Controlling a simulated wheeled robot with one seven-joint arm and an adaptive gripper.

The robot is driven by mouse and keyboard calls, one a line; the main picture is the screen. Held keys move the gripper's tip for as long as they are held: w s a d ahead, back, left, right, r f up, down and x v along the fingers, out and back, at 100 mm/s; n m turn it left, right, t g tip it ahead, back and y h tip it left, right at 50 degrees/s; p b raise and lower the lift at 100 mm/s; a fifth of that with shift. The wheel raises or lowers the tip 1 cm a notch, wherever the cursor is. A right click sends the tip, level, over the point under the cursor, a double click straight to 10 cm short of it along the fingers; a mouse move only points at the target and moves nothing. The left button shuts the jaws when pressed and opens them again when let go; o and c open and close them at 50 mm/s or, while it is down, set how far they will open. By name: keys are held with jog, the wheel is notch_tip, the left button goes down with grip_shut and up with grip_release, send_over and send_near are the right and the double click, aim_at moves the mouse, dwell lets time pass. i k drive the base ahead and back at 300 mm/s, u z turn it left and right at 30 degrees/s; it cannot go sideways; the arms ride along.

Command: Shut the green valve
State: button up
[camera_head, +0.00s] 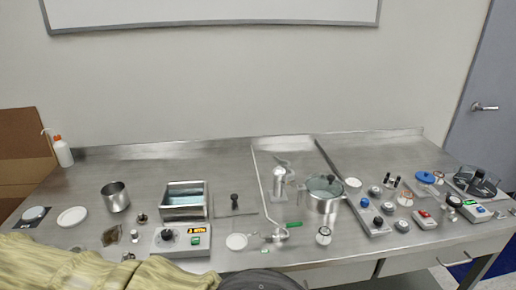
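The green valve handle (293,224) is small and sits near the front middle of the steel bench. It is attached to a metal valve body (277,236) at the near end of a thin metal pipe (259,187). The handle points right, roughly sideways to the pipe's run, but its exact setting is too small to tell. My gripper is not in view. Nothing visible touches the handle.
A lidded glass-and-metal vessel (323,195) stands right of the valve. A heated water bath (184,201) stands left, and a white round dish (237,241) lies close by. A small jar (323,236) stands to the right. Several small items crowd the bench's right side.

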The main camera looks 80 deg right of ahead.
aim_at(276, 227)
jog(key=z, duration=0.95)
jog(key=k, duration=0.6)
jog(key=z, duration=2.2)
